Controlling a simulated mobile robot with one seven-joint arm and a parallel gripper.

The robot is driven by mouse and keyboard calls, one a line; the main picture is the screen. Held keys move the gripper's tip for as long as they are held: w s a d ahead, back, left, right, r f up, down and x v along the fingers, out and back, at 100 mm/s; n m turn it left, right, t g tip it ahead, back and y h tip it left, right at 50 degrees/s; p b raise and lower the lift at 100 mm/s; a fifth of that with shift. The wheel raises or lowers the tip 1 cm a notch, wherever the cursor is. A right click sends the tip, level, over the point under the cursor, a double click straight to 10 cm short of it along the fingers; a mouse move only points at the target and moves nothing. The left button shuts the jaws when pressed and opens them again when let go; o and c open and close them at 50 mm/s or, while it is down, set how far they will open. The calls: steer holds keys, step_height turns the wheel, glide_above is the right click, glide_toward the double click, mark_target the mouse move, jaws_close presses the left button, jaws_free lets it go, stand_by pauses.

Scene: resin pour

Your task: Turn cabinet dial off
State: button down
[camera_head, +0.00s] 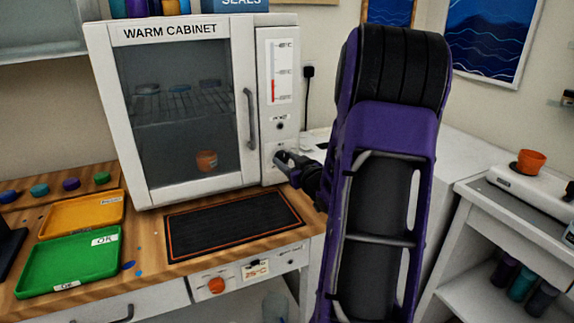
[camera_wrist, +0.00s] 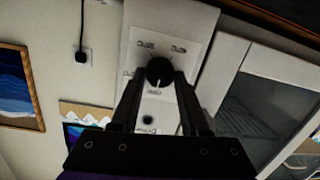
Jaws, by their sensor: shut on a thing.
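The white warm cabinet (camera_head: 183,199) stands on the wooden bench with its glass door closed. Its control panel (camera_head: 279,75) is on the right side, with a red temperature scale at the top. The black round dial (camera_wrist: 159,71) sits on this panel in the wrist view, with small labels around it that are too blurred to read. My gripper (camera_wrist: 160,84) has its two fingers closed on either side of the dial. In the head view my gripper (camera_head: 284,159) reaches the lower panel from the right and mostly covers the dial there.
A black mat (camera_head: 235,222) lies before the cabinet. A green tray (camera_head: 70,266) and a yellow tray (camera_head: 84,214) are at left. An orange knob (camera_head: 216,285) is on the bench front. A scale with an orange cup (camera_head: 530,161) stands at right.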

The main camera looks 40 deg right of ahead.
steer(key=shift+f+n, duration=0.1)
steer(key=shift+n, duration=0.3)
steer(key=shift+c, duration=2)
jaws_free()
steer(key=shift+s, duration=0.1)
